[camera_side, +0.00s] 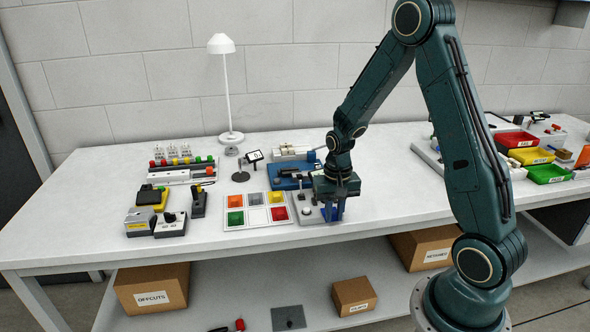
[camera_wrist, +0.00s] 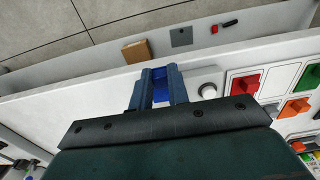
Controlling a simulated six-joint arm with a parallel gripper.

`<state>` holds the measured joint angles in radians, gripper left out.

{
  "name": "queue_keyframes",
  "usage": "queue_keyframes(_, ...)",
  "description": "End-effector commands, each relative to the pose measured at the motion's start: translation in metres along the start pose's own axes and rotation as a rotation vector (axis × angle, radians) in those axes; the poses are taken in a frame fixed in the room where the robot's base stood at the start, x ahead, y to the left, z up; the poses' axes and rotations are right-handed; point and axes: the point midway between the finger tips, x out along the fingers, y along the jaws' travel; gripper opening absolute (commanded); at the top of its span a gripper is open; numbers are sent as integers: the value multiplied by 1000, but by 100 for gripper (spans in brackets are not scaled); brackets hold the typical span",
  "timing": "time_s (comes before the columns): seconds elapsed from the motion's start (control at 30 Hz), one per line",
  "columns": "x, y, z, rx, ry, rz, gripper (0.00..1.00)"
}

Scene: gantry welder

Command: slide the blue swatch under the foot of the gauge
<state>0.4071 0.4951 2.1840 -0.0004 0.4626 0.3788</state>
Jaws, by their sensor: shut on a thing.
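Whether the swatch touches the surface below is not clear.
A grey plate with a round knob (camera_side: 307,211) lies close to the left of my gripper. The white tray (camera_side: 258,227) holds coloured squares. A blue device (camera_side: 288,177) stands behind.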

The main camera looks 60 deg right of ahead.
Motion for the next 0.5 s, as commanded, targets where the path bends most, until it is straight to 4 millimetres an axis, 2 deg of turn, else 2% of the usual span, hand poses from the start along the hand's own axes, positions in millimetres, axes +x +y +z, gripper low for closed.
queue_keyframes(0.5, 0, 0, -9, 0, -1, 0, 0)
